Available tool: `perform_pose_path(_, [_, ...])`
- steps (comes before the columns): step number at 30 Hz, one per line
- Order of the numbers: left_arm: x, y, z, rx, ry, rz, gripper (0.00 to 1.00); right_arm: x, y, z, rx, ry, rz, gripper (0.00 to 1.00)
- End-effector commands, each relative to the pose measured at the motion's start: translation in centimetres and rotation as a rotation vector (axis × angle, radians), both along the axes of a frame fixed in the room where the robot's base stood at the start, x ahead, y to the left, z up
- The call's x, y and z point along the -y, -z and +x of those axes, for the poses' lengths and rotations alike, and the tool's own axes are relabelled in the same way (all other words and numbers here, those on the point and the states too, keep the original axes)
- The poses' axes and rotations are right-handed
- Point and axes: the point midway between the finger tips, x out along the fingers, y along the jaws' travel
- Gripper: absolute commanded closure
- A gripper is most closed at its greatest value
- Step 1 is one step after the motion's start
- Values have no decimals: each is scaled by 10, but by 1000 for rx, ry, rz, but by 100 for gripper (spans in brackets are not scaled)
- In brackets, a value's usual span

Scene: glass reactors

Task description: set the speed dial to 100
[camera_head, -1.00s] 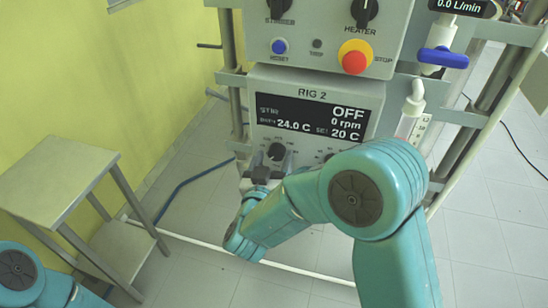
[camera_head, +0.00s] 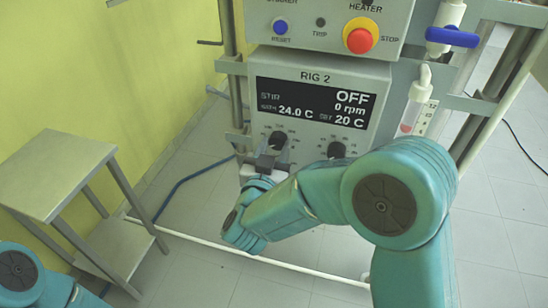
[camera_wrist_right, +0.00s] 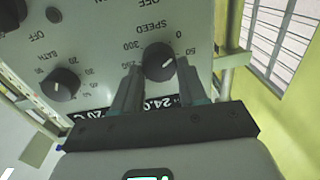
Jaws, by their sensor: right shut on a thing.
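The black speed dial (camera_wrist_right: 159,62) is on the grey panel under the word SPEED, upside down in the wrist view. Its pale pointer line points to the upper right there, near the low numbers. My right gripper (camera_wrist_right: 160,75) is shut on the dial, one finger on each side. In the head view the gripper (camera_head: 274,154) covers the lower part of the speed dial (camera_head: 277,139). The RIG 2 display (camera_head: 314,102) reads OFF, 0 rpm, 24.0 C and set 20 C. My left arm shows at the lower left; its gripper is out of frame.
The bath dial (camera_head: 337,149) sits right of the speed dial. Above are a red stop button (camera_head: 361,41) and a blue reset button (camera_head: 280,27). A blue-handled valve (camera_head: 452,37) is at the upper right. A small metal table (camera_head: 55,172) stands left.

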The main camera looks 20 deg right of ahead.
Motion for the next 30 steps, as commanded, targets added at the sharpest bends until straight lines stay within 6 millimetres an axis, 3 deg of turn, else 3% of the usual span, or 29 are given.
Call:
perform_pose_path(1, [0, 17, 0, 0, 0, 0, 57, 1, 7, 0, 28, 2, 35, 88])
perform_pose_path(3, [0, 28, 0, 0, 0, 0, 57, 1, 7, 0, 66, 1, 90, 88])
perform_pose_path(30, [0, 161, 0, 0, 0, 0, 57, 2, 8, -1, 543, 0, 796, 88])
